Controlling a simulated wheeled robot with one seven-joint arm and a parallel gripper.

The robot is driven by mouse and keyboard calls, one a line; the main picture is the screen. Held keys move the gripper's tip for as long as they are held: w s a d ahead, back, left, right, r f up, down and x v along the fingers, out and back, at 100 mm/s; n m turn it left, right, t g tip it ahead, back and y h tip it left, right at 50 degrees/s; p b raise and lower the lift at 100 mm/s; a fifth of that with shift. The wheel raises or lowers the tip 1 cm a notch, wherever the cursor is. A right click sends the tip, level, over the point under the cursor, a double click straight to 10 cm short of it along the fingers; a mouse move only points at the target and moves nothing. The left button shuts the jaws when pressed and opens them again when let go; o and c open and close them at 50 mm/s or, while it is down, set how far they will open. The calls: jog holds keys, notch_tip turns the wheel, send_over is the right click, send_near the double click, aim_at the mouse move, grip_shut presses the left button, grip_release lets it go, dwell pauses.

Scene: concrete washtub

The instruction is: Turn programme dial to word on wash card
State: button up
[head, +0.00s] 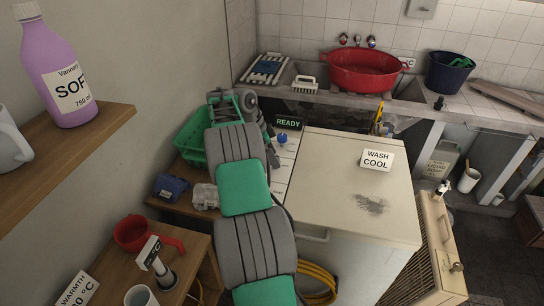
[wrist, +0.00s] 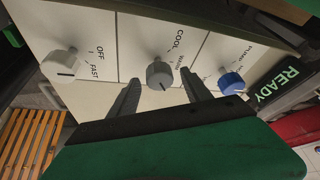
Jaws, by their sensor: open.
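The wash card (head: 377,160) reads "WASH COOL" and stands on the cream machine's top (head: 330,190) in the head view. In the wrist view, the grey middle dial (wrist: 159,73) has the words COOL and what looks like WARM beside it. A dark mark shows on its lower edge; which word it points to I cannot tell. My gripper (wrist: 160,84) is open, one dark finger on each side of this dial. Whether the fingers touch it is unclear. In the head view my arm hides most of the panel and the grey dials.
A white dial (wrist: 62,65) marked OFF and FAST is on the left, and a blue dial (wrist: 230,82) on the right, near the READY display (wrist: 277,84). A green basket (head: 192,140) stands beside my arm. A red basin (head: 362,72) sits on the washtub behind.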

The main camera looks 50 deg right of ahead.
jog(key=shift+c, duration=0.6)
grip_shut()
